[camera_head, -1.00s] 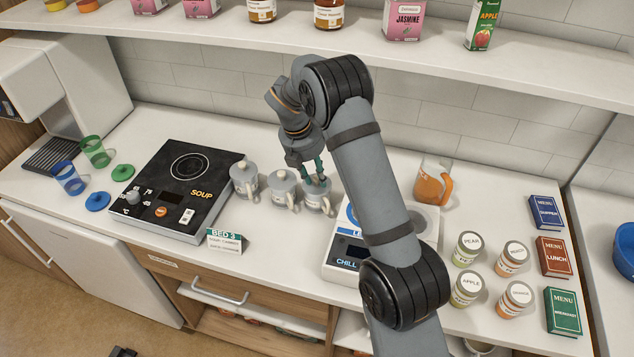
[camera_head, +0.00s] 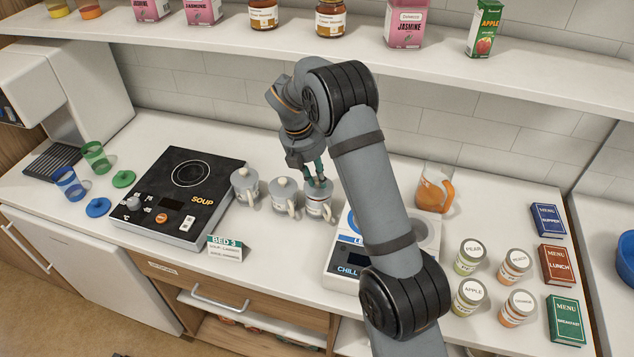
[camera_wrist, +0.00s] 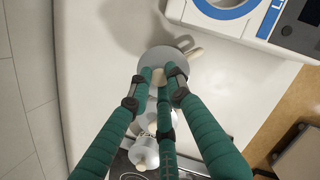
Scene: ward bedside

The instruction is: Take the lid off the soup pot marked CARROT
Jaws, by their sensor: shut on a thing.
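Three grey lidded soup pots stand in a row right of the soup hob: the left pot (camera_head: 246,190), the middle pot (camera_head: 284,199) and the right pot (camera_head: 318,209). Their marks are too small to read, so I cannot tell which says CARROT. My gripper (camera_head: 318,183) points down at the right pot and is shut on its lid's knob. That grey lid (camera_wrist: 182,60) fills the space under my fingertips (camera_wrist: 162,76) in the wrist view. It looks slightly raised, with an orange-red band showing below it; the exact gap is unclear. The other two pots have lids on.
The black soup hob (camera_head: 150,212) is at left, and a BED 3 card (camera_head: 226,247) stands in front. The chill scale (camera_head: 345,262) is close on the right, partly behind my arm. An orange-filled jug (camera_head: 433,190) and several jars stand farther right. A shelf (camera_head: 450,70) runs above.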

